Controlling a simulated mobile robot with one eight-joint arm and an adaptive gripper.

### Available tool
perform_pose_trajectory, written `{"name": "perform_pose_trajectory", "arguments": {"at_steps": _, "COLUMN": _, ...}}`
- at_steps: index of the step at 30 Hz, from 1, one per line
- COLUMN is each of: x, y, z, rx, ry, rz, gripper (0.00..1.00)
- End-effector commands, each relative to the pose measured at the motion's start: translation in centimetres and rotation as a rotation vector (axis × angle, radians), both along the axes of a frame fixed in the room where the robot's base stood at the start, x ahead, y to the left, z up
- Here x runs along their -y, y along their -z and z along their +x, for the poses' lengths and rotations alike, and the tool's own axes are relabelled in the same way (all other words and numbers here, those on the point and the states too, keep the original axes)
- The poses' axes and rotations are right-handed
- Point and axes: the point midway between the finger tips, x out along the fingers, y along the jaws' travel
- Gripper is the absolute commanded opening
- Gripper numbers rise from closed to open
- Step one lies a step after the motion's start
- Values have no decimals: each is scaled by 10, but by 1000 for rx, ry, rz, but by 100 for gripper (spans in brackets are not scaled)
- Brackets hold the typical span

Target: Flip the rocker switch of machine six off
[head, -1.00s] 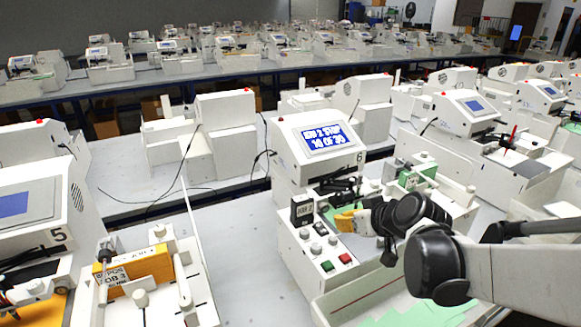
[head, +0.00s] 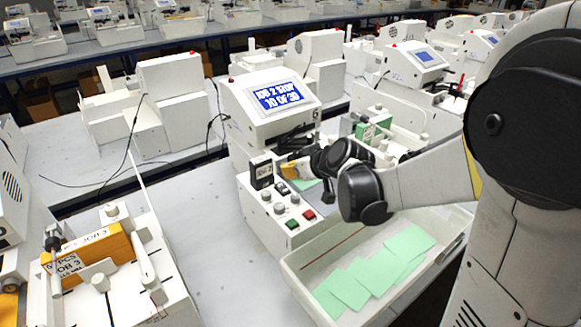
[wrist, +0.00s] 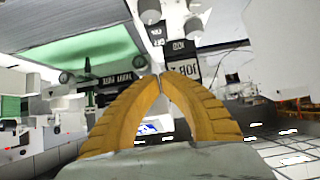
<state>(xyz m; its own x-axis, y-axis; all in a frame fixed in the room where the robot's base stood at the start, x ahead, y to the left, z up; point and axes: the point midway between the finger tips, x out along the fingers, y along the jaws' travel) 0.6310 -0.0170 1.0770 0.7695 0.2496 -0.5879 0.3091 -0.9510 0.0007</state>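Machine six (head: 265,125) is a white unit with a lit blue screen (head: 278,97) reading "JOB 2 STOP" with a count below. Its front panel carries a black "JOB 2" box (head: 262,172), several grey knobs, and a green (head: 292,224) and a red button (head: 308,215). My gripper (head: 287,170) has yellow fingers just right of the black box, above the panel. In the wrist view my gripper (wrist: 160,78) has its fingertips together with nothing visible between them, near a black "JOB" label (wrist: 184,68). Contact cannot be told.
A white tray (head: 300,283) with green sheets (head: 350,288) stands in front of machine six, below my arm. A machine with an orange "JOB 3" block (head: 85,258) stands at left. Bare table (head: 205,235) lies between. Black cables (head: 130,150) trail behind.

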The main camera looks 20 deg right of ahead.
Motion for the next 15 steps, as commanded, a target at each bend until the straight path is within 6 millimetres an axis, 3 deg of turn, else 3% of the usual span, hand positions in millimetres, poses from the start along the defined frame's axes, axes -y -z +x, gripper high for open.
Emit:
{"name": "perform_pose_trajectory", "arguments": {"at_steps": 5, "x": -9, "y": 26, "z": 27, "rx": -1, "ry": -1, "rz": 0, "gripper": 0}}
{"name": "perform_pose_trajectory", "arguments": {"at_steps": 9, "x": -9, "y": 47, "z": 28, "rx": 0, "ry": 1, "rz": 1, "gripper": 0}}
{"name": "perform_pose_trajectory", "arguments": {"at_steps": 15, "x": -10, "y": 58, "z": 30, "rx": 0, "ry": 0, "rz": 1, "gripper": 0}}
